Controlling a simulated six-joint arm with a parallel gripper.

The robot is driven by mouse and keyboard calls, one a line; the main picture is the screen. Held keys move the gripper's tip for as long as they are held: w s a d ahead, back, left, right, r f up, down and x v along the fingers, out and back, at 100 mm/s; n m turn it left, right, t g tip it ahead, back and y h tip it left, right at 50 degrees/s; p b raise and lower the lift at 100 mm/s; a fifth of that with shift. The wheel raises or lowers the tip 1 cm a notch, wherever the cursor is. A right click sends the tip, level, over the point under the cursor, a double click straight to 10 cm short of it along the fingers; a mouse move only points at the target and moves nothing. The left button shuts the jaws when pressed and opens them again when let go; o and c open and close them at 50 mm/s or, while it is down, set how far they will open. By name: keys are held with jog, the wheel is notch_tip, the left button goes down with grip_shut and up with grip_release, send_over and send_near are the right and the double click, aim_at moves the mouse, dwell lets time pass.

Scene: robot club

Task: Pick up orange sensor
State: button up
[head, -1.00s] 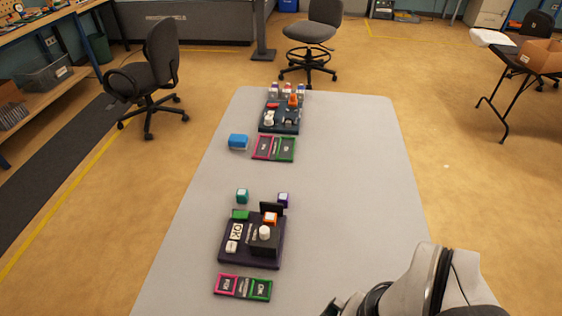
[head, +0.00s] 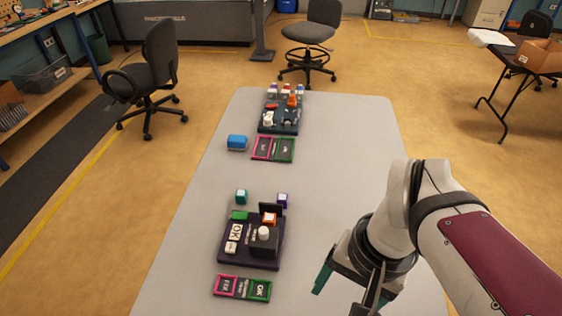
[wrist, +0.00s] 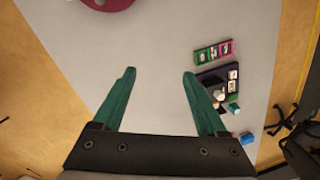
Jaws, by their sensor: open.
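The orange sensor (head: 269,218) is a small orange cube with a pale face. It sits at the back right of the dark purple board (head: 233,259) on the near half of the table, in front of a small black upright plate (head: 271,208) and behind a black block with a white knob (head: 264,232). My gripper (head: 346,287) is open and empty, to the right of that board and nearer the front. In the wrist view its two green fingers (wrist: 159,73) are spread over bare table.
A teal cube (head: 242,196) and a purple cube (head: 283,200) stand behind the board. A pink-and-green tray (head: 243,288) lies in front. A second board (head: 279,128), another tray (head: 274,161) and a blue box (head: 237,142) are farther back. The table's right side is clear.

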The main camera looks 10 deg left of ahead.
jog(key=w+a+n+h, duration=0.1)
jog(key=w+a, duration=0.2)
jog(key=w, duration=0.5)
jog(key=w+a+n, duration=0.1)
jog(key=w+a, duration=0.2)
jog(key=w, duration=0.4)
jog(key=n, duration=0.2)
send_over(269, 217)
jog(key=s+d, duration=0.1)
notch_tip(269, 217, down, 5)
jog(key=shift+n+h, duration=0.3)
jog(key=f, duration=1.1)
jog(key=w+a+f, duration=0.1)
jog(key=f, duration=0.4)
jog(key=shift+f, duration=0.35)
grip_shut()
